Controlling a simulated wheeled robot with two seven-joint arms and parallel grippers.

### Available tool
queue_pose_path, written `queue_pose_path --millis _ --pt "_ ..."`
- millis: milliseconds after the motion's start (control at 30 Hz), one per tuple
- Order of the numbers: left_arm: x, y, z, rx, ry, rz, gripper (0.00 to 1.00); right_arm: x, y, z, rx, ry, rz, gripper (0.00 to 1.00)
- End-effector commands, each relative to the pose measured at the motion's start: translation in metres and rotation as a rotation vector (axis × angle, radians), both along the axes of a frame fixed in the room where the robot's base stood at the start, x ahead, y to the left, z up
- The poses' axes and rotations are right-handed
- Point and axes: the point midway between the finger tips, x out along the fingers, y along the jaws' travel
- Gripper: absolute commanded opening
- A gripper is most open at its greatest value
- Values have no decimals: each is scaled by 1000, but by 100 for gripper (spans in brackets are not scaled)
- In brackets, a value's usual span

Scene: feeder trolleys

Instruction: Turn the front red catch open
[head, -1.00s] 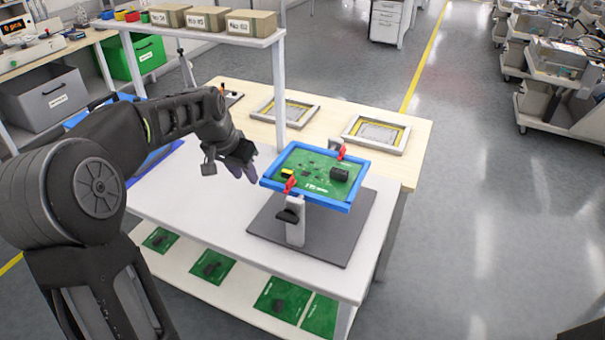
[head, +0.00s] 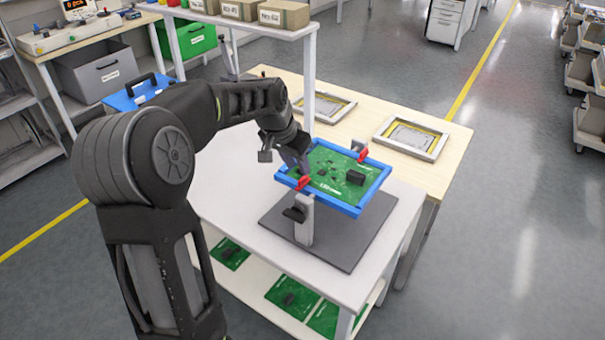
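The front red catch (head: 303,183) sits on the near left edge of the blue frame (head: 345,208). A second red catch (head: 363,155) sits on the frame's far edge. The frame holds a green circuit board (head: 338,190) with a black block on it, and stands on a grey post (head: 304,228) over a dark base plate (head: 350,243). My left gripper (head: 302,168) is over the frame's left corner, close to the front catch. I cannot tell whether it touches the catch or whether its fingers are apart. My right gripper is not in view.
A white table (head: 235,195) carries the stand, with green boards (head: 228,254) on a shelf below. A wooden table with two yellow-edged frames (head: 412,137) is behind. A shelf with cardboard boxes (head: 283,14) stands above. Open floor lies to the right.

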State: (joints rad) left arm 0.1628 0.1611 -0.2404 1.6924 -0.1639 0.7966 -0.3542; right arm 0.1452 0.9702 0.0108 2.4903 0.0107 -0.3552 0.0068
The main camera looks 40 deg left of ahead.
Motion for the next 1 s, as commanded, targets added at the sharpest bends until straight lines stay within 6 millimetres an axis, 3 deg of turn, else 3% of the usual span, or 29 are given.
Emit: queue_pose_path --millis 333,700,1000 --pt "19 1 -47 0 3 0 30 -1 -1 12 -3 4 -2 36" --pt "23 0 -56 0 -1 0 30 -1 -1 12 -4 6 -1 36" --pt "23 0 -55 0 0 0 7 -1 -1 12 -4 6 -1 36"
